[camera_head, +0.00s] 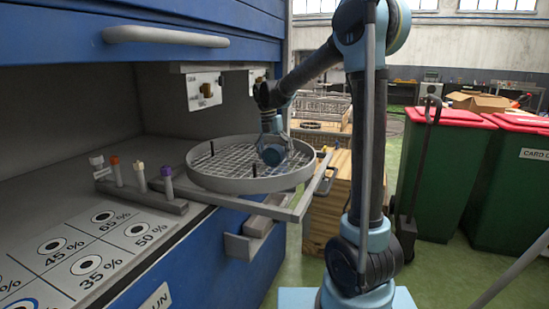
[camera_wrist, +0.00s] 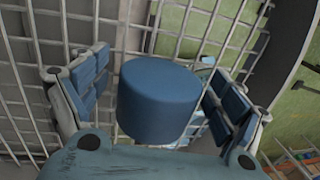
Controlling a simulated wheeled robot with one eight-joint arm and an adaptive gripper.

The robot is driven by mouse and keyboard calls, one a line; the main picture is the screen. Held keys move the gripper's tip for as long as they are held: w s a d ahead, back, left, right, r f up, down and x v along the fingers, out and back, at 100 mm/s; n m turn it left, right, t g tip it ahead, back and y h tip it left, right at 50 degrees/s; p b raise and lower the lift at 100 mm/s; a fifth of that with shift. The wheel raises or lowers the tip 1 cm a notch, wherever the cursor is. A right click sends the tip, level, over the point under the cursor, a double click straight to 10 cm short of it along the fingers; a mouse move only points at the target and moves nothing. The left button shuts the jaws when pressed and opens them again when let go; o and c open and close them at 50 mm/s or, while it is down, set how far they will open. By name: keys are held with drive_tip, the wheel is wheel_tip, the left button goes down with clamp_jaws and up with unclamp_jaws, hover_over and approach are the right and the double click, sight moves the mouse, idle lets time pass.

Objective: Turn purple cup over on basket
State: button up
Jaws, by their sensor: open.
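The basket (camera_head: 240,185) is a round grey tray with a wire-grid floor, and its grid bars (camera_wrist: 200,25) also show in the wrist view. A plain blue, cup-sized cylinder (camera_wrist: 158,102) is over the grid, its closed flat end towards the wrist camera. It looks blue rather than purple, and its other end is hidden. My gripper (camera_head: 276,150) reaches down into the basket. In the wrist view my gripper (camera_wrist: 158,95) is open, with a blue-padded finger on each side of the cylinder and gaps visible between.
Dark pegs (camera_head: 254,170) stand up by the basket rim. A rack (camera_head: 140,192) with several capped tubes stands left of it. A marked percentage board (camera_head: 90,250) lies at front left. A blue cabinet (camera_head: 150,40) overhangs at upper left. Red-lidded green bins (camera_head: 450,165) stand right.

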drive_tip(key=shift+f, duration=0.3)
drive_tip(key=shift+c, duration=0.6)
drive_tip(key=c, duration=1.2)
drive_tip(key=shift+r, duration=0.1)
